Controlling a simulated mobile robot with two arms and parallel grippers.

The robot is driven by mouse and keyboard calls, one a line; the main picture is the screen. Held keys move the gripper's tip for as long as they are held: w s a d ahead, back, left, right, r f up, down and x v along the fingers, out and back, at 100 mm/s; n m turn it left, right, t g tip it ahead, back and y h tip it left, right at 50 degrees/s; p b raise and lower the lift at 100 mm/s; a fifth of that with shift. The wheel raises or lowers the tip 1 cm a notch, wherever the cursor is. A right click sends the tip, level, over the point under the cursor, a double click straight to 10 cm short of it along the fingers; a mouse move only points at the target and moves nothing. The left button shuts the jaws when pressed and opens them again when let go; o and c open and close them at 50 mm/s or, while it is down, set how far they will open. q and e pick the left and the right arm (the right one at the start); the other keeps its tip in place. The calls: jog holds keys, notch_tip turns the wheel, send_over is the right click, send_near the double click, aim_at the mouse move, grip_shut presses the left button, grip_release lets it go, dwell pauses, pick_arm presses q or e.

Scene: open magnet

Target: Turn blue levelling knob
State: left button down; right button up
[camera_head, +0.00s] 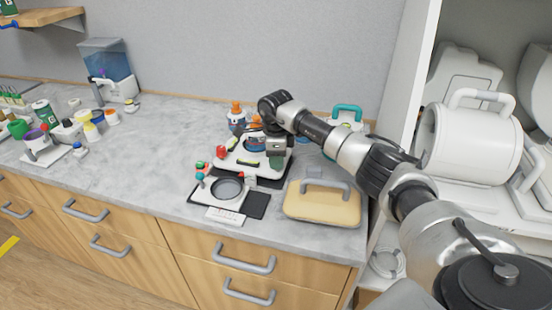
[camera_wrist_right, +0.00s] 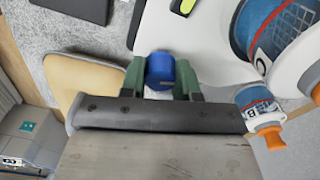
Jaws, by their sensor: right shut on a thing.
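The blue levelling knob (camera_wrist_right: 160,71) sits at the edge of a white device (camera_wrist_right: 200,40) in the right wrist view. The two green fingers of my right gripper (camera_wrist_right: 160,80) are on either side of the knob, shut on it. In the head view my right gripper (camera_head: 276,158) reaches down at the right side of the white device (camera_head: 228,170), and the blue knob is hidden there. My left gripper is not in view.
A tan case with a grey handle (camera_head: 320,205) lies right of the device. A white base with a round dish (camera_head: 228,188) stands in front. Bottles (camera_head: 236,118) stand behind. Vials and jars (camera_head: 85,125) fill the counter's left. The counter between (camera_head: 150,150) is clear.

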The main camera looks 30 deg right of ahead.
jog(key=shift+m, duration=2)
jog(key=o, duration=0.9)
jog(key=shift+o, duration=0.2)
jog(key=shift+r, duration=0.1)
notch_tip(320, 180, up, 11)
jog(key=b, duration=0.2)
jog(key=shift+f, duration=0.25)
